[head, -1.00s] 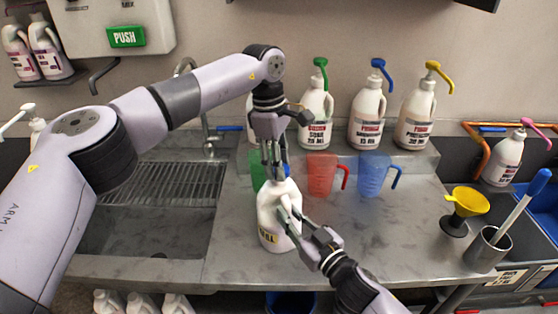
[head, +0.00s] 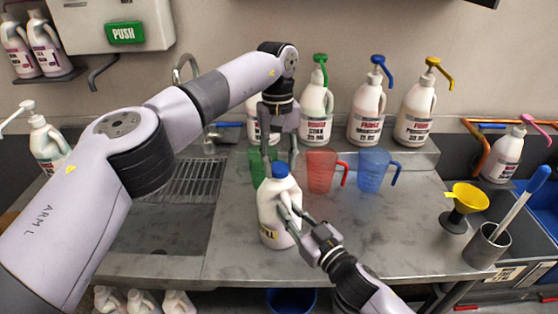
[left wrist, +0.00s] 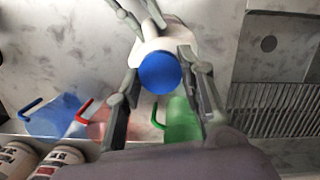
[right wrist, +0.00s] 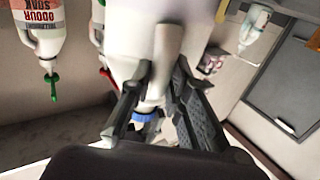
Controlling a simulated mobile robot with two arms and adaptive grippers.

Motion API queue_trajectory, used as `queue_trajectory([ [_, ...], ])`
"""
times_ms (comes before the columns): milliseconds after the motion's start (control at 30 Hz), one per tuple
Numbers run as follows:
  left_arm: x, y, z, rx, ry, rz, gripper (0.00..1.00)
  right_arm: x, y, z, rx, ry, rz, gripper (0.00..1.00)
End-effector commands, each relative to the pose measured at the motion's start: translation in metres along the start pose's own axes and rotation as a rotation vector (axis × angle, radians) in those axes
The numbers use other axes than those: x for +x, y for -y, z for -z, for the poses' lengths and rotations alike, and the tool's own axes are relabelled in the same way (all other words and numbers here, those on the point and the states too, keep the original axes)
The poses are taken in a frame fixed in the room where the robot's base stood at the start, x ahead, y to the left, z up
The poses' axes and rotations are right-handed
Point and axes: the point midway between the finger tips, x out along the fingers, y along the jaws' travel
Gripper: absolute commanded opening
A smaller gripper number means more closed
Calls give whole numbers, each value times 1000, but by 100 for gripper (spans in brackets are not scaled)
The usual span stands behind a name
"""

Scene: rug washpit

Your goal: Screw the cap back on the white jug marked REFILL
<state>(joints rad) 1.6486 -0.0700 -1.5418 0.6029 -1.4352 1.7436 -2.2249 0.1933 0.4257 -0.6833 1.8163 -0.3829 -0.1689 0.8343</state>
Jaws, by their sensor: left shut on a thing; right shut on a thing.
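The white jug (head: 272,213) stands upright on the steel counter, its label mostly turned away. A blue cap (head: 281,170) sits on top of its neck; it also shows in the left wrist view (left wrist: 160,73). I cannot tell how tightly it is seated. My left gripper (head: 279,160) points down from above with a finger on each side of the cap, shut on it; any contact is hard to see. My right gripper (head: 291,220) is shut on the jug's handle from the front right. The right wrist view shows the jug (right wrist: 128,40) between its fingers.
Red (head: 321,170), blue (head: 373,171) and green (head: 257,163) measuring jugs stand close behind. Several pump bottles line the back ledge. A yellow funnel (head: 468,197) and a grey holder (head: 486,246) are at right. The sink (head: 160,225) is at left; the front right counter is clear.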

Motion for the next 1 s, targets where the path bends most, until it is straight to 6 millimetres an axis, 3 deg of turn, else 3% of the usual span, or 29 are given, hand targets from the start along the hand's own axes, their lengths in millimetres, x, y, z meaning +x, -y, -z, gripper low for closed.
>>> queue_trajectory([
  [200, 0, -1, 0, 421, -5, 64, 26, 0, 0, 0, -1, 0, 0, 0],
  [400, 0, -2, -1, 685, -7, 101, 26, 0, 0, 0, -1, 0, -1, 0],
  [767, -1, -2, 0, 734, -7, 108, 26, 0, 0, 0, 0, 0, -1, 0],
  [800, -1, -2, 0, 734, -7, 107, 37, 0, 0, 0, 0, 0, -1, 0],
  [1000, 0, -2, 0, 733, -6, 107, 50, 0, 0, 0, 0, 1, -1, 0],
])
